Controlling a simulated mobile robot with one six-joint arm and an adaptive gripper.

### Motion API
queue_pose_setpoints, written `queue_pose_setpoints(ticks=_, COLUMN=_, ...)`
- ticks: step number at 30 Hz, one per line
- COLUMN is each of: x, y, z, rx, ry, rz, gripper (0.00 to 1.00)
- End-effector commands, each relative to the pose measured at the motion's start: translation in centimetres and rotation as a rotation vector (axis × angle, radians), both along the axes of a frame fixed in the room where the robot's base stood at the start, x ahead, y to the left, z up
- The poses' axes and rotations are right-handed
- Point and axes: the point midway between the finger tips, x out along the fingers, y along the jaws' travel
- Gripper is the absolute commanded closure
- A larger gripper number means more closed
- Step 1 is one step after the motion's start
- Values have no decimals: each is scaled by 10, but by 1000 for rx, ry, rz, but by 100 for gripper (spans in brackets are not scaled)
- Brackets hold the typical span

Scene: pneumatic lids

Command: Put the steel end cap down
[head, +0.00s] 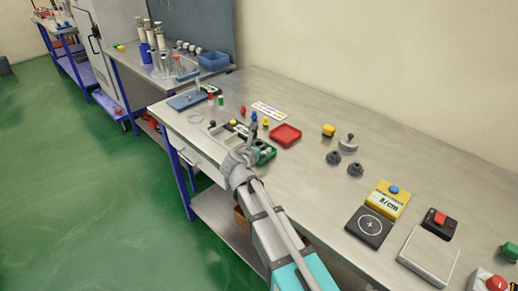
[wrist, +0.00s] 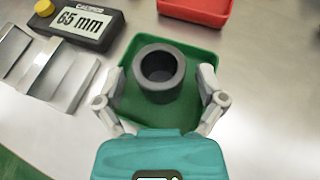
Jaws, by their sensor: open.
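A dark grey ring-shaped cap (wrist: 160,73) with a round hole, which I take for the steel end cap, stands upright in the green tray (wrist: 205,62). My gripper (wrist: 156,82) is open, with one finger on each side of the cap and a visible gap to it on both sides. In the head view my gripper (head: 243,160) is over the green tray (head: 266,154) and hides part of it. I cannot make out the cap there.
A red tray (head: 286,135) lies right of the green one. A caliper display reading 65 mm (wrist: 82,20) and metal blocks (wrist: 60,72) are close on the left in the wrist view. Dark knobs (head: 355,169) stand further right. Bare bench lies between.

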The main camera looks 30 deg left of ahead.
Motion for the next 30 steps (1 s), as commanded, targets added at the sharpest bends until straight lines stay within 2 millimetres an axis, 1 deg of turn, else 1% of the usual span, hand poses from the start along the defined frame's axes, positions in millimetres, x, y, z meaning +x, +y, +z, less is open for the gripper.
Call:
queue_pose_setpoints(ticks=2, x=0, y=0, z=3, rx=0, ry=0, rz=0, gripper=11)
queue_pose_setpoints(ticks=5, x=-9, y=-2, z=7, rx=0, ry=0, rz=1, gripper=11)
queue_pose_setpoints(ticks=11, x=-33, y=-5, z=18, rx=0, ry=0, rz=1, gripper=11)
queue_pose_setpoints(ticks=21, x=-84, y=-11, z=39, rx=-1, ry=0, rz=1, gripper=11)
queue_pose_setpoints(ticks=24, x=-95, y=-11, z=43, rx=-1, ry=0, rz=1, gripper=11)
queue_pose_setpoints(ticks=30, x=-108, y=-13, z=47, rx=0, ry=0, rz=0, gripper=11)
